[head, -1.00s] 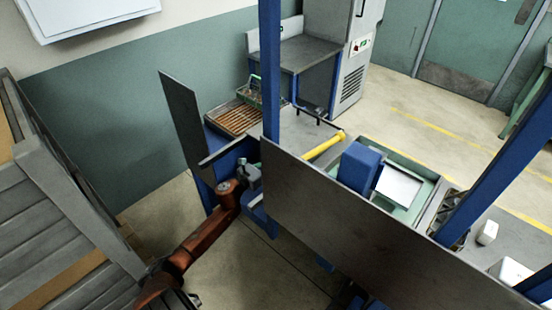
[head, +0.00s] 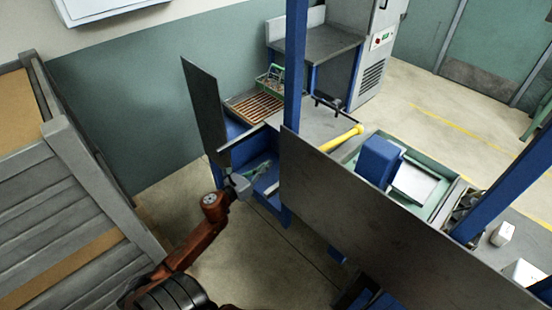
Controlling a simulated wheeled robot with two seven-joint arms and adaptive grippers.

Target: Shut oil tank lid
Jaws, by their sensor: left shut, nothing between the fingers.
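A dark grey flat panel (head: 205,112) stands steeply upright at the left end of the blue machine; it looks like the oil tank lid, raised. Beside its lower edge is a blue box-like part (head: 240,152), which looks like the tank, partly hidden by my left arm and a grey panel. My left gripper (head: 264,167) is at the end of the red-brown arm, in front of the blue box and right of the raised panel. Its fingers are shut and empty. I cannot tell whether it touches the blue box. My right gripper is not in view.
A long grey panel (head: 390,225) and a blue post (head: 296,70) stand close to the right of my left gripper. A yellow cylinder (head: 341,138) and a blue block (head: 379,162) lie behind the panel. A grey slatted structure (head: 75,210) stands at the left. Floor is clear between.

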